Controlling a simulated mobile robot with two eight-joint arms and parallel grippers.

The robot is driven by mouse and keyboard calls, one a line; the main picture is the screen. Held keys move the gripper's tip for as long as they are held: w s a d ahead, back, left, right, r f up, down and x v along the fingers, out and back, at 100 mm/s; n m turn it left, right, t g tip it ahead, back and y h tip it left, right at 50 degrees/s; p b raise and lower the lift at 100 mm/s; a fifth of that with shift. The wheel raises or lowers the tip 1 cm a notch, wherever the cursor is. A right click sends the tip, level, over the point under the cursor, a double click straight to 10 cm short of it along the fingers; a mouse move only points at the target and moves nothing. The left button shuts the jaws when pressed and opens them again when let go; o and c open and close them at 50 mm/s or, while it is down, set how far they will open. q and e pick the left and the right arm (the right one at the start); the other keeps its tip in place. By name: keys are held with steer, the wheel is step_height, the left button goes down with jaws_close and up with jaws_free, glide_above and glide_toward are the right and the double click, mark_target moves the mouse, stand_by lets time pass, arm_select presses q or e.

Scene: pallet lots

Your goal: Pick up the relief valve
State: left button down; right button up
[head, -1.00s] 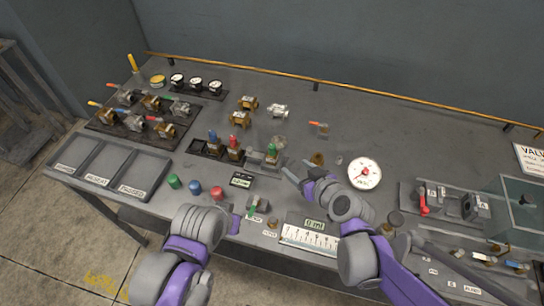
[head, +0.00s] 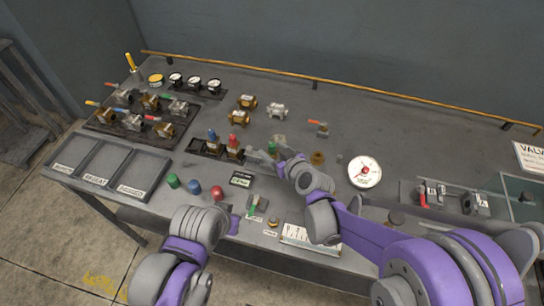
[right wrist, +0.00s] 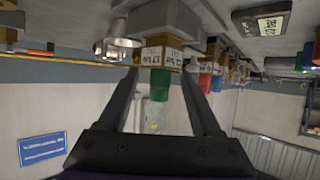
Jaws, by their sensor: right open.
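A relief valve with a green cap (head: 272,147) and brass body stands at the right end of a row on the bench, partly hidden by my right gripper (head: 268,156). In the right wrist view, which is upside down, the green cap (right wrist: 161,82) and the valve's white tag (right wrist: 160,56) show between the two fingers. My right gripper is open, with a finger on each side of the cap and gaps visible. Similar valves with a red cap (head: 233,142) and a blue cap (head: 213,137) stand to the left. My left arm is low at the front; its jaws cannot be made out.
Brass fittings (head: 239,118) and a silver fitting (head: 277,110) lie behind the valves. Loose green, blue and red caps (head: 217,193) and a three-part tray (head: 66,165) are at front left.

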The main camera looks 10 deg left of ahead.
steer(key=shift+w+a+f, duration=0.25)
steer(key=shift+w+a, duration=0.15)
steer(key=shift+s, duration=0.1)
jaws_close()
steer(key=shift+s+d+f, duration=0.1)
stand_by(1.0)
